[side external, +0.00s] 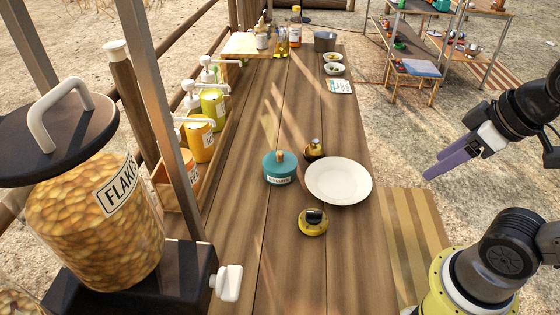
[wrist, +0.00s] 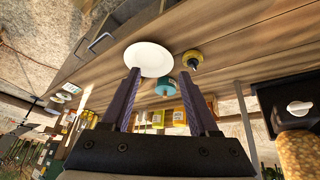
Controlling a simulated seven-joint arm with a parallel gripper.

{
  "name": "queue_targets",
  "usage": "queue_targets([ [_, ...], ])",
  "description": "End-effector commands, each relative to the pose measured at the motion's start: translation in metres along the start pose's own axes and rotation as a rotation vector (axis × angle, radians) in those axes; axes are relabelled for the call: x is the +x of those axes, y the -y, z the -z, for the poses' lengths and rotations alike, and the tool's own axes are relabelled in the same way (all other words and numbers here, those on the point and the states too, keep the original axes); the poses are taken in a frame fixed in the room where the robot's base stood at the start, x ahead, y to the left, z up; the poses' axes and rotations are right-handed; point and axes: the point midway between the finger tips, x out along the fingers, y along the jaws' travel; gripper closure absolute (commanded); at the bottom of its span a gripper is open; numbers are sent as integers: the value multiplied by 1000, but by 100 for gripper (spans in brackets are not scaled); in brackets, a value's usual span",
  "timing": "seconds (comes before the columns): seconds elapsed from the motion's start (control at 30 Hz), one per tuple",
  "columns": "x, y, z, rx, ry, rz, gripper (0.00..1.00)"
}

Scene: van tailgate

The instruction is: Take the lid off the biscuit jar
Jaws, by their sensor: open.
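The biscuit jar (side external: 279,174) is a short teal pot with a white label, standing upright on the wooden table left of the white plate. Its teal lid (side external: 272,158) with a tan knob sits on top. The jar also shows in the wrist view (wrist: 165,88), between my fingers and well beyond them, partly covered. My gripper (side external: 428,173) has purple fingers and is in the air right of the table, apart from the jar. In the wrist view my gripper (wrist: 159,73) is open with nothing between the fingers.
A white plate (side external: 339,181) lies close right of the jar. A small dark and brass object (side external: 315,149) stands behind it and a yellow, black-knobbed device (side external: 313,222) in front. Pump bottles (side external: 212,104) line the left edge. A flakes dispenser (side external: 95,215) fills the near left.

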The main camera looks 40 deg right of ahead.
Motion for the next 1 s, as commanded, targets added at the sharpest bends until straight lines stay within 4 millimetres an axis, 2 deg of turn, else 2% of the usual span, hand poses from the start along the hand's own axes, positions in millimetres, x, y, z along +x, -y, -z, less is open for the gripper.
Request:
queue_targets([
  [0.1,-24,-3,27,-148,-25,-5,39],
  [0.23,-40,-6,65,-306,-6,2,39],
  [0.37,-48,-8,111,-465,29,20,39],
  [0.5,-43,-8,167,-638,78,52,39],
  [0.67,-17,-5,226,-807,140,101,39],
  [0.77,8,0,258,-895,178,136,39],
  [0.9,56,9,294,-989,234,187,39],
  [1.0,95,17,310,-1026,275,221,39],
])
